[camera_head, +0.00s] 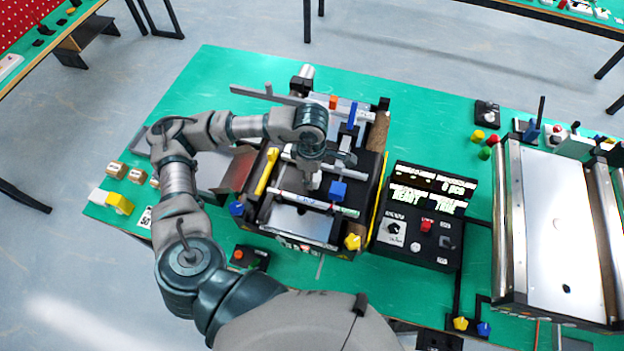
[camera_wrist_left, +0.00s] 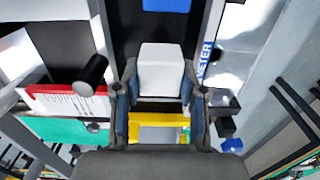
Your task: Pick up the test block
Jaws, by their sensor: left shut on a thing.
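The test block looks to be the plain white block (camera_wrist_left: 160,70) between my left fingers in the left wrist view. My left gripper (camera_wrist_left: 160,98) is shut on its sides, with one finger at each side. In the head view my left arm reaches over the small conveyor machine (camera_head: 268,228), and the left gripper (camera_head: 314,172) points down over its middle. A small pale part of the block (camera_head: 313,182) shows below it there, partly hidden. I cannot tell whether the block touches the surface under it. My right gripper does not show.
A control box (camera_head: 417,215) with a lit display stands right of the machine. A larger conveyor (camera_head: 560,230) stands at the far right. A blue block (camera_head: 338,190) and a yellow bar (camera_head: 266,171) are close to the gripper. The green table (camera_head: 225,75) is clear at the back left.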

